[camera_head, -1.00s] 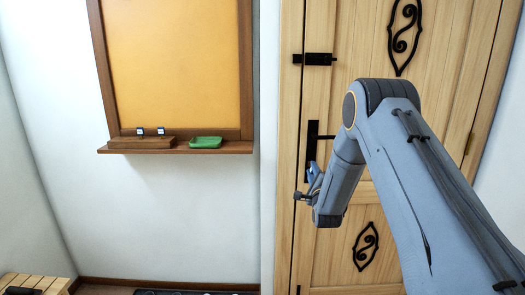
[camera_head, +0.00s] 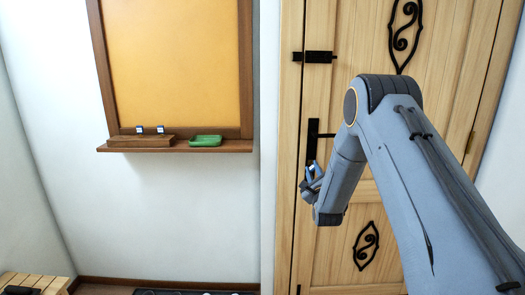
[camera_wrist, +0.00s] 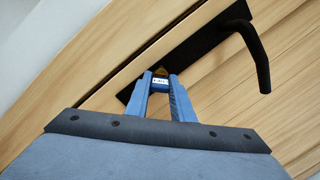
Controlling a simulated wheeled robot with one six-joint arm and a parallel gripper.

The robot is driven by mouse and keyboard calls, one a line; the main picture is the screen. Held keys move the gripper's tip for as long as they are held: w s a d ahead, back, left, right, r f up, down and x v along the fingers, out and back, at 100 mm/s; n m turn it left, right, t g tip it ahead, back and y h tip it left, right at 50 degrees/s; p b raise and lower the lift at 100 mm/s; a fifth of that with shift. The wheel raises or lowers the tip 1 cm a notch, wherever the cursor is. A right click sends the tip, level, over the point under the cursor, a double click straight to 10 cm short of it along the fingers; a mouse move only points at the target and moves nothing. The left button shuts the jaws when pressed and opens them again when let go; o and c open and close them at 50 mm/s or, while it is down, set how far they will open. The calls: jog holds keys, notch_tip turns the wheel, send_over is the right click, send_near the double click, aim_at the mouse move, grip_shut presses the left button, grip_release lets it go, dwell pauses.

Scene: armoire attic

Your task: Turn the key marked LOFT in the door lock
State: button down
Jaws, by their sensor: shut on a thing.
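The wooden door (camera_head: 345,85) has a black lock plate (camera_head: 312,135) with a lever handle, which also shows in the wrist view (camera_wrist: 205,48). My gripper (camera_wrist: 160,84) is shut on a key (camera_wrist: 160,83) with a blue head and a white label. The label's small lettering is too blurred to read surely. The key's head sits between the fingertips at the lower part of the lock plate. A brassy spot shows just beyond it; the key's shaft is hidden, so its depth in the lock cannot be told. In the head view my gripper (camera_head: 313,178) is beside the plate's lower end.
On the left, a wooden ledge (camera_head: 225,147) under an orange board bears a wooden block (camera_head: 135,141) with two blue-and-white-headed keys and a green tray (camera_head: 205,141). The lever handle (camera_wrist: 250,45) juts out near my gripper. A black bolt (camera_head: 315,57) is higher on the door.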

jog(key=m, duration=0.3)
jog(key=c, duration=1.5)
grip_release()
jog(key=shift+o, duration=0.2)
jog(key=shift+s, duration=0.1)
